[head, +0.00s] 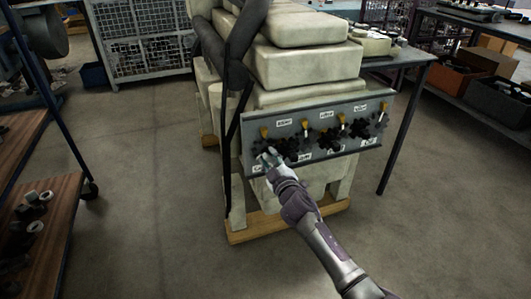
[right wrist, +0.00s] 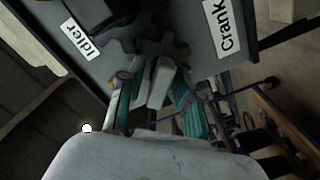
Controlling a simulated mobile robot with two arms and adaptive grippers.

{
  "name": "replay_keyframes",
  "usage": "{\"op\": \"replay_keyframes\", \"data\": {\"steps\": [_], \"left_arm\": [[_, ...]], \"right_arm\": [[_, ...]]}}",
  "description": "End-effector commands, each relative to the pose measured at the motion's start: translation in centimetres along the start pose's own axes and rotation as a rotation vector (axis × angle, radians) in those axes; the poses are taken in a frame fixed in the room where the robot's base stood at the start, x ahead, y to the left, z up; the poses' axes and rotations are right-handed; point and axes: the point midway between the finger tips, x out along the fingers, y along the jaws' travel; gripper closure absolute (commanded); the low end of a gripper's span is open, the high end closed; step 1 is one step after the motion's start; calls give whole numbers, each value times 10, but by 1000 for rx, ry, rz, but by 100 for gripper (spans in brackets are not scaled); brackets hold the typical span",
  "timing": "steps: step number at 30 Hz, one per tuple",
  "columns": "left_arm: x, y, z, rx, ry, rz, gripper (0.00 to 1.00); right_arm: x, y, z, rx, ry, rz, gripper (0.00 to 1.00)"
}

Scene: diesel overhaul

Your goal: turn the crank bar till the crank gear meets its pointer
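The dark crank gear (head: 288,148) is at the left end of the sloping grey gear panel, near a yellow pointer (head: 264,132). My right gripper (head: 267,158) is at this gear's left side and partly covers it. In the right wrist view, the gear (right wrist: 163,45) shows beside the "Crank" label (right wrist: 222,27). A pale grey bar (right wrist: 159,84) stands out from it, between the teal-sided fingers of my gripper (right wrist: 157,88). I cannot tell whether both fingers press on the bar. The crank pointer is not clear in that view. My left gripper is not in view.
More dark gears (head: 330,140) with yellow pointers sit to the right on the panel (head: 350,152). The pale engine block (head: 310,62) stands behind on a wooden base (head: 247,233). A wooden shelf (head: 60,215) is at left. Floor in front is open.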

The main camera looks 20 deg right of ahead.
Motion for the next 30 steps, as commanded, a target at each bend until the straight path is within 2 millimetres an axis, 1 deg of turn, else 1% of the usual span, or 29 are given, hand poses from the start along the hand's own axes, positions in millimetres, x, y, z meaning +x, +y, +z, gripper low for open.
{"op": "replay_keyframes", "data": {"steps": [1,3,5,10,11,13,15,17,26,28,30], "left_arm": [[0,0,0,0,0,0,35],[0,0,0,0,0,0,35],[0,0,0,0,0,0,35],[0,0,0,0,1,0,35],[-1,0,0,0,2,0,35],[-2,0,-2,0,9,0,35],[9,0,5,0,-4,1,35],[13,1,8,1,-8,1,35],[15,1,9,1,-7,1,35],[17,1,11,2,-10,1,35],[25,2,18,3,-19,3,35]], "right_arm": [[0,0,0,0,0,0,79],[0,0,0,0,0,0,90],[0,0,0,0,0,0,100],[0,0,0,10,0,0,100],[0,0,0,35,0,0,100],[0,0,-1,150,0,0,100],[0,0,-2,259,0,0,100],[0,0,-2,305,1,0,100],[0,0,-1,330,1,0,100],[0,0,-1,374,0,-1,100],[0,1,-2,458,0,0,100]]}}
